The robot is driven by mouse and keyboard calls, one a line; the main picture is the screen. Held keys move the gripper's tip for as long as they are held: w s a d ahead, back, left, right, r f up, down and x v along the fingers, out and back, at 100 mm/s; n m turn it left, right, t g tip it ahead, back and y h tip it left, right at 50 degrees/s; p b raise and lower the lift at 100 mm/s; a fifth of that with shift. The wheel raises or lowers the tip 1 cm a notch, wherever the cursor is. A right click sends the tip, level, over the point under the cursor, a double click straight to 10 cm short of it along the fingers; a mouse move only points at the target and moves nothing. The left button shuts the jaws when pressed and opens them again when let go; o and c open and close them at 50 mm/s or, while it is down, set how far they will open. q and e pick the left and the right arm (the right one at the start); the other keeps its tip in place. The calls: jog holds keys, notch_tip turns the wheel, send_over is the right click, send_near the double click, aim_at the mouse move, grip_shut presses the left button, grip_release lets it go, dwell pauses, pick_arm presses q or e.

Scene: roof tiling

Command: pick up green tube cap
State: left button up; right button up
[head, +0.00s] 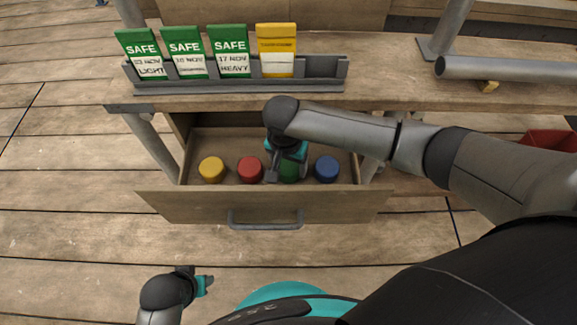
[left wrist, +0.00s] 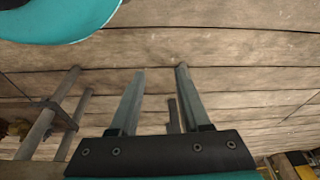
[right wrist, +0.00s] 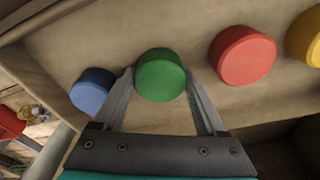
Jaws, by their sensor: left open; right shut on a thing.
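The green tube cap (right wrist: 160,75) is in the open drawer, between the red cap (right wrist: 243,56) and the blue cap (right wrist: 92,90). My right gripper (right wrist: 158,90) reaches into the drawer with its fingers on either side of the green cap, shut on it. In the head view the green cap (head: 289,171) is partly hidden by my right gripper (head: 287,176). My left gripper (left wrist: 160,80) is open and empty, low over the plank floor; it also shows in the head view (head: 204,281).
The drawer (head: 262,207) also holds a yellow cap (head: 211,169). Above it, a bench (head: 380,92) bears a grey rack (head: 240,86) with several green and yellow tags. A metal pipe (head: 510,69) lies at the right. The floor left of the drawer is clear.

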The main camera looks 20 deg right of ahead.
jog(key=shift+r, duration=0.1)
jog(key=shift+c, duration=0.3)
jog(key=shift+r, duration=0.2)
jog(key=shift+r+p, duration=0.5)
jog(key=shift+r, duration=0.05)
notch_tip(320, 180, up, 9)
jog(key=p, duration=0.5)
notch_tip(320, 180, up, 8)
jog(key=p, duration=0.3)
send_over(288, 166)
pick_arm(q)
jog(key=s+a+f, duration=0.3)
jog(key=s+f, duration=0.1)
jog(key=s, duration=0.2)
jog(key=s+a+f, duration=0.3)
jog(key=s+f, duration=0.1)
jog(key=s, duration=0.2)
jog(key=shift+s+a+f+g+y+p, duration=0.2)
jog(key=shift+s+a+g+y+p, duration=0.1)
jog(key=shift+s+a+p, duration=0.1)
pick_arm(e)
jog(key=shift+r, duration=0.65)
